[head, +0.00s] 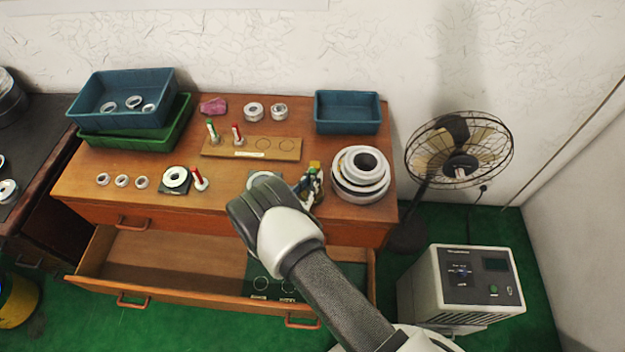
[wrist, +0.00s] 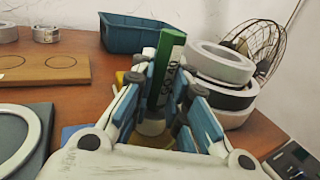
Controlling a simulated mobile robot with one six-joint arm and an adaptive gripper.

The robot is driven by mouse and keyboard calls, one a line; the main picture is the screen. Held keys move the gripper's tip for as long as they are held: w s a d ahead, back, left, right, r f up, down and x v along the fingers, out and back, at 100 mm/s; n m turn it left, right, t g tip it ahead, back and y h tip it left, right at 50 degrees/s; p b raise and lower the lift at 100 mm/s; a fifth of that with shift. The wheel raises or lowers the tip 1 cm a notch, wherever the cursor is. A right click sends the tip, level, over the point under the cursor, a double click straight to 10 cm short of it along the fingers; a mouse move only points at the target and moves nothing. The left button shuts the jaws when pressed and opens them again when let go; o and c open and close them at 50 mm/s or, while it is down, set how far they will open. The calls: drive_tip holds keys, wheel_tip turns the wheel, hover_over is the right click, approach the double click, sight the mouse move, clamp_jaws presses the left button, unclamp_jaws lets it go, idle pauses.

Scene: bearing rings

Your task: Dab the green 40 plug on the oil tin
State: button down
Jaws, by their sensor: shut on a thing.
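My gripper (head: 312,188) is shut on the green 40 plug (wrist: 168,65), over the front right part of the bench top. A pale lower end shows below the green part. A yellow patch (head: 315,164) shows just behind my gripper, and yellow also shows between and beside the fingers in the wrist view. It may be the oil tin, but my gripper hides most of it. I cannot tell whether the plug touches it.
A stack of large rings (head: 361,165) stands close right of my gripper. A blue bin (head: 347,113) is behind. A wooden rack (head: 280,152) with a green-topped and a red-topped plug stands left. The drawer (head: 180,265) below is open. A fan stands right of the bench.

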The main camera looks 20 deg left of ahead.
sight(312, 170)
drive_tip(key=shift+r+p, duration=2.15)
drive_tip(key=shift+r, duration=1.4)
